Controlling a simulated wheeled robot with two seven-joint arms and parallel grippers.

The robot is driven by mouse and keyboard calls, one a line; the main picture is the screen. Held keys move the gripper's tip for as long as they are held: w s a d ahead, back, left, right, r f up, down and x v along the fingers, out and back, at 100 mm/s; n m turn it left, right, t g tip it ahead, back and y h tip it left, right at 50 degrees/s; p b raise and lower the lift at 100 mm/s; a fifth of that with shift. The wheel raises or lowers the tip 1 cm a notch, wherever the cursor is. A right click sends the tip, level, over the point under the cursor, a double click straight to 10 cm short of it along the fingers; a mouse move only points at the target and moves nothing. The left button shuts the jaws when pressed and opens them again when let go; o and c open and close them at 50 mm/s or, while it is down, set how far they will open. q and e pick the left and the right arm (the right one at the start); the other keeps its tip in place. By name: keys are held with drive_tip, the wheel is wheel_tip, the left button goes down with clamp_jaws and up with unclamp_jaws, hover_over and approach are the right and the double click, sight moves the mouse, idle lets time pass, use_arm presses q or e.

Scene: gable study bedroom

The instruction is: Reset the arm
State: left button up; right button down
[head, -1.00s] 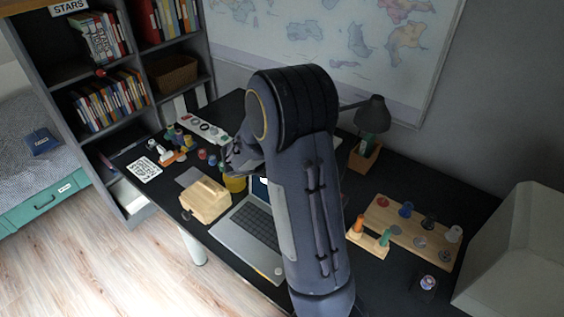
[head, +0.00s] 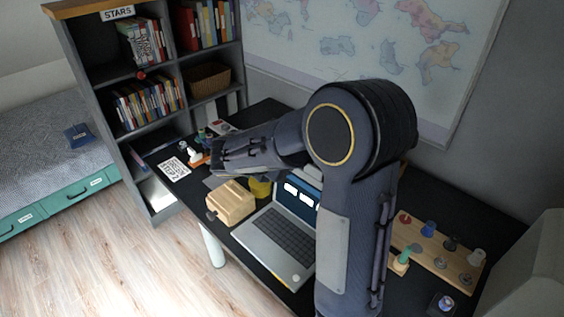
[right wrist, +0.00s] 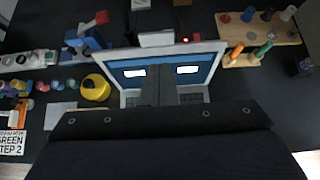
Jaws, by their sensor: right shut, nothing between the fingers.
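My right arm rises from the bottom right in the head view, bends at a high elbow, and its forearm reaches left over the desk (head: 222,272). Its hand end lies above the far left part of the desk, and I cannot make out the fingers there. In the right wrist view my right gripper (right wrist: 158,84) shows as two dark fingers together, shut and empty, in front of the open laptop (right wrist: 205,62). The laptop (head: 268,243) also shows in the head view, partly behind my arm. My left gripper is in neither view.
A wooden box (head: 230,203) stands left of the laptop, with a yellow item (head: 260,188) behind it. A wooden peg board (head: 440,255) lies right of my arm, near a pale bin (head: 530,270). A bookshelf (head: 118,75) stands at the desk's left end.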

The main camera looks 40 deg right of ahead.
drive_tip(key=shift+w, duration=0.1)
drive_tip(key=s+a+f+m+y, duration=0.3)
drive_tip(key=s+a+m+y, duration=0.5)
drive_tip(key=s, duration=0.3)
drive_tip(key=s+a+r+m+t+y, duration=0.3)
drive_tip(key=s+a+m+y, duration=0.3)
drive_tip(key=a+m, duration=0.6)
drive_tip(key=shift+s+a+r+m+t, duration=0.15)
drive_tip(key=shift+s+a+m+t, duration=0.15)
drive_tip(key=shift+s+t, duration=0.65)
